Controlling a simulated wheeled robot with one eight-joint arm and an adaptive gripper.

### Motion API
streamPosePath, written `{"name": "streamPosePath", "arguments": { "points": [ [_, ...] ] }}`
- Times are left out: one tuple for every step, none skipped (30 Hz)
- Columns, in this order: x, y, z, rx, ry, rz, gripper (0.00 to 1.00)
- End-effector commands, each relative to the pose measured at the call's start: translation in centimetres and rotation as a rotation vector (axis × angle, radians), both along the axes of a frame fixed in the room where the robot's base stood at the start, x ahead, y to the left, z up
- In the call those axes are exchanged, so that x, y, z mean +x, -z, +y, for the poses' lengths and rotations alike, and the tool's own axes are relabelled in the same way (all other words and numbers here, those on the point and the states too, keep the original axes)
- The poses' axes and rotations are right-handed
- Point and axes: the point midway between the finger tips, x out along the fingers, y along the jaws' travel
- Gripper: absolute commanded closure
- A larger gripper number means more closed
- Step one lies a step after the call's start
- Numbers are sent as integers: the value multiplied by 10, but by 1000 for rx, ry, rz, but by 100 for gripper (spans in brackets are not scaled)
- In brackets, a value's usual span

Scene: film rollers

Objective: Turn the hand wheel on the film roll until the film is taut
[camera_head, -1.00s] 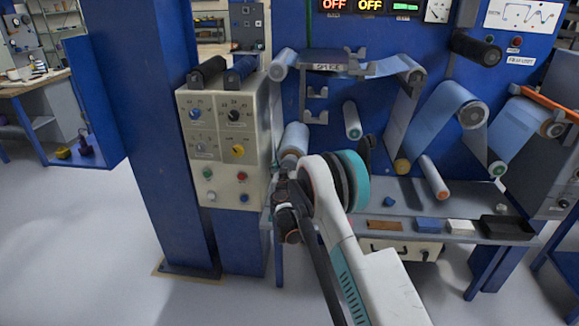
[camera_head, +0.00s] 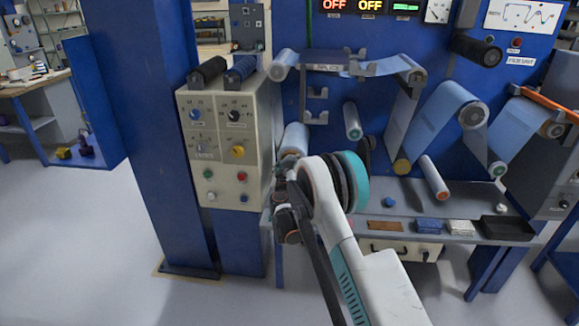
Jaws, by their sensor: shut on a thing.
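The film roll (camera_head: 295,139) is a pale blue roll on the blue machine, just right of the beige control box. My gripper (camera_head: 286,166) is at the lower end of this roll, and my white arm reaches up to it from the bottom right. The gripper is shut on the hand wheel, which is mostly hidden by the gripper and arm. The pale blue film (camera_head: 335,60) runs over the upper rollers. Its tautness beside the held roll cannot be told, as that part is hidden.
The beige control box (camera_head: 222,150) with knobs and buttons stands close left of my gripper. A grey shelf (camera_head: 345,225) with small blocks and a black tray (camera_head: 507,228) is to the right. A blue column (camera_head: 150,130) is at left, with open floor beside it.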

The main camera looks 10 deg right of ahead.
Motion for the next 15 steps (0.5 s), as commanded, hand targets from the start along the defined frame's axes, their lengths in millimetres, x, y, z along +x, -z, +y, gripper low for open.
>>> {"name": "streamPosePath", "arguments": {
  "points": [
    [0,0,1,-39,-1,13,60],
    [0,0,1,-65,-1,21,60],
    [0,1,1,-100,-1,33,60],
    [1,1,1,-125,-1,41,60],
    [0,1,2,-150,-1,49,60],
    [1,1,2,-183,-1,60,60],
    [1,1,2,-208,-1,68,60],
    [1,1,2,-233,-1,76,60],
    [1,1,2,-263,-1,86,60],
    [1,2,2,-286,-1,93,60],
    [1,2,2,-308,-1,101,60],
    [1,2,2,-335,-1,109,60],
    [1,2,3,-354,-1,115,60],
    [1,2,3,-374,-1,122,60],
    [1,2,3,-397,-1,128,60]
  ]
}}
